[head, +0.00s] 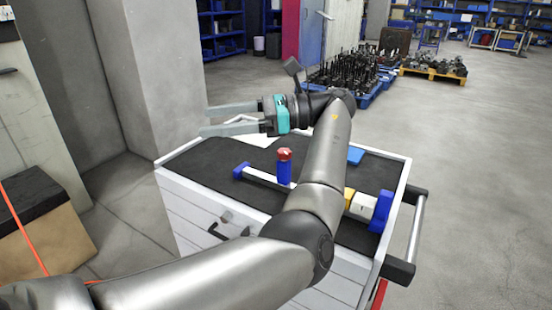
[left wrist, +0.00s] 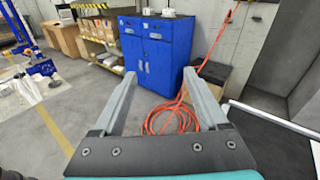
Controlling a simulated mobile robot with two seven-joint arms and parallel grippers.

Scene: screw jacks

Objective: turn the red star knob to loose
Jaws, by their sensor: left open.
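The red star knob (head: 285,154) sits on top of an upright blue post (head: 284,174) on the cart in the head view. A pale bar (head: 265,179) runs beside the post, with a blue end piece (head: 241,171) at its left. My left gripper (head: 205,121) is open and empty, above the cart's back left part, with its fingers pointing left, away from the knob. In the left wrist view my left gripper (left wrist: 159,74) has its fingers wide apart, and the knob does not show. My left arm hides part of the cart top. My right gripper is not in view.
The cart's black mat (head: 215,157) has free room at left. A blue block (head: 380,211) with a yellow and white part lies at the right, and a small blue piece (head: 355,156) lies behind. A pillar stands behind left. The wrist view shows a blue cabinet (left wrist: 156,52) and an orange cable (left wrist: 180,121).

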